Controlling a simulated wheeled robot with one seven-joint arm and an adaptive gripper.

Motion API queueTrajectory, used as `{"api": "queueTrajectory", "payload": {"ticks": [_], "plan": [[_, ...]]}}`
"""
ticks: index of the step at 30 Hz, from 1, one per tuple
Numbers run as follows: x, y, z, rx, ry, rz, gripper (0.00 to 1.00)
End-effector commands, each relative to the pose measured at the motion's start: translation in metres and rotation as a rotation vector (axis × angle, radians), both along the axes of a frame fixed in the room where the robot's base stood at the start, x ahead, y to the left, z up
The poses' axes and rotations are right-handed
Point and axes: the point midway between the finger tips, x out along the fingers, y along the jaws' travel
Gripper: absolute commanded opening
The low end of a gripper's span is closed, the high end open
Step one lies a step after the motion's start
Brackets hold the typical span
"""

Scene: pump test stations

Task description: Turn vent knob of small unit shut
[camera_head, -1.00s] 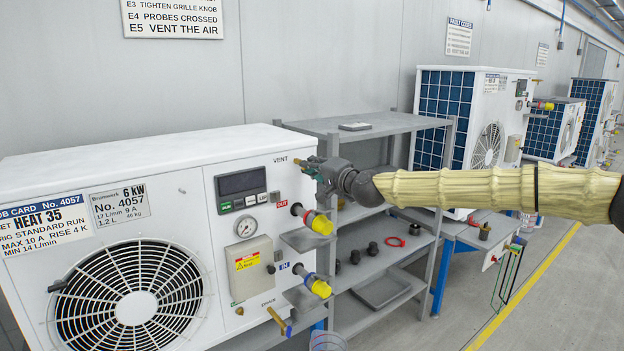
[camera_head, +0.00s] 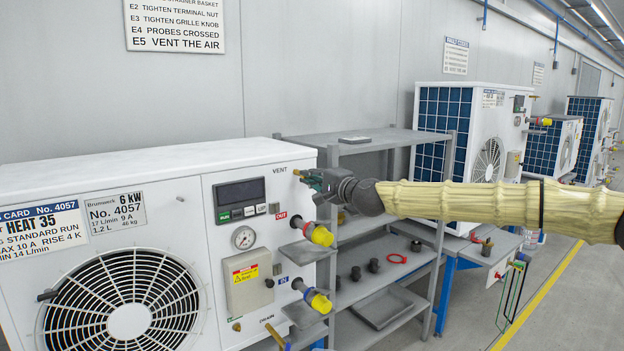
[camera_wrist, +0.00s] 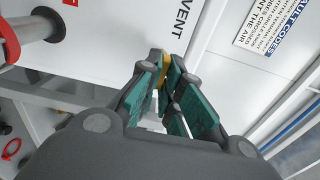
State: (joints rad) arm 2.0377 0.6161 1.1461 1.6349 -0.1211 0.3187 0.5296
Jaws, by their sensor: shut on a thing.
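The small unit (camera_head: 165,190) is the white heat pump at the left, marked 6 kW. Its VENT label is at the upper right of its front panel. My gripper (camera_head: 306,178) is at the vent just below that label, with its arm reaching in from the right. In the wrist view my gripper (camera_wrist: 170,90) has its green-padded fingers closed around the brass-yellow vent knob (camera_wrist: 159,62), beside the VENT lettering. Most of the knob is hidden between the pads, so how far it is turned cannot be told.
Below the vent, two yellow-capped pipe ports (camera_head: 319,235) stick out from the panel. A grey shelf rack (camera_head: 390,137) stands right beside the unit, under my arm. Larger units (camera_head: 470,130) stand further back. A fault-code sign (camera_head: 174,24) hangs on the wall.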

Motion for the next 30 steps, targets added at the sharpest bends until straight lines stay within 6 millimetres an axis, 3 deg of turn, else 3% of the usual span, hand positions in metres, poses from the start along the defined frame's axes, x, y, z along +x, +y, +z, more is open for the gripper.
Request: {"api": "queueTrajectory", "payload": {"ticks": [4, 6, 8, 20, 30], "plan": [[0.001, -0.002, 0.001, 0.001, 0.0, -0.004, 0.0], [0.001, -0.002, 0.001, 0.001, 0.0, -0.004, 0.2], [0.001, -0.002, 0.0, 0.001, 0.0, -0.003, 0.29], [-0.003, -0.004, 0.0, 0.001, -0.001, -0.002, 0.29], [-0.04, -0.031, 0.001, 0.001, 0.0, -0.001, 0.29]]}}
